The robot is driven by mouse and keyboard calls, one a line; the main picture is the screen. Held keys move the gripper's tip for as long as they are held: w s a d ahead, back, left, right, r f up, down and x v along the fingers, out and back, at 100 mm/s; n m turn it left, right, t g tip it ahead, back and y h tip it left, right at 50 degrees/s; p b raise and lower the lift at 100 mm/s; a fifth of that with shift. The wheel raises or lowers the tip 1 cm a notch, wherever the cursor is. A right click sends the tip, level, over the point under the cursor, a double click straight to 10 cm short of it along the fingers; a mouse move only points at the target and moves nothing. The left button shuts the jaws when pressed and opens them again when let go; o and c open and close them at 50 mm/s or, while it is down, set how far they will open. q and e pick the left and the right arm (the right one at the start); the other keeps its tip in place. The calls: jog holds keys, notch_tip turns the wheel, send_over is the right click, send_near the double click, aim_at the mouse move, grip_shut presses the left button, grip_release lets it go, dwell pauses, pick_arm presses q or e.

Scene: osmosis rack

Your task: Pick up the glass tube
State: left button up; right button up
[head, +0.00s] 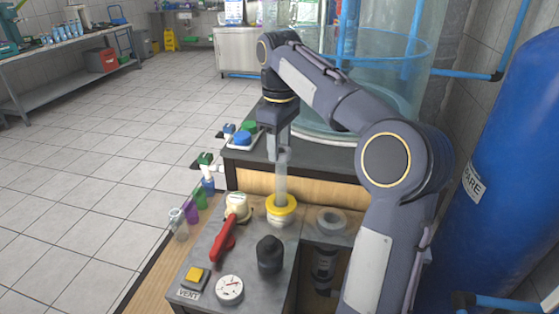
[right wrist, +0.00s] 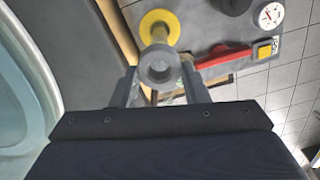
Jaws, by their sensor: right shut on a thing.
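The glass tube (head: 282,180) is a pale, see-through upright cylinder in the head view, above a yellow ring (head: 281,204) on the grey bench. My right gripper (head: 277,153) points down and is shut on the upper part of the tube. In the right wrist view the tube's grey round end (right wrist: 159,66) shows between the two fingers (right wrist: 160,88), with the yellow ring (right wrist: 160,22) beyond it. I cannot tell whether the tube's lower end still sits in the ring. My left gripper is not in view.
A red lever (head: 224,238), a black knob (head: 270,254), a gauge (head: 229,289) and a yellow button (head: 195,275) stand close by on the bench. A grey ring socket (head: 331,221) lies to the right. A large blue tank (head: 520,160) stands at the far right.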

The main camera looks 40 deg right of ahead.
notch_tip(320, 180, up, 14)
jog(key=p, duration=0.7)
jog(key=shift+d, duration=0.1)
jog(key=s+d+f+p, duration=0.1)
jog(key=s+d+f, duration=0.7)
jog(key=s, duration=0.2)
jog(key=shift+s+d+f+p, duration=0.15)
jog(key=shift+d+f+p, duration=0.1)
jog(key=shift+d+p, duration=0.1)
jog(key=shift+p, duration=0.5)
dwell(0.8)
dwell(0.4)
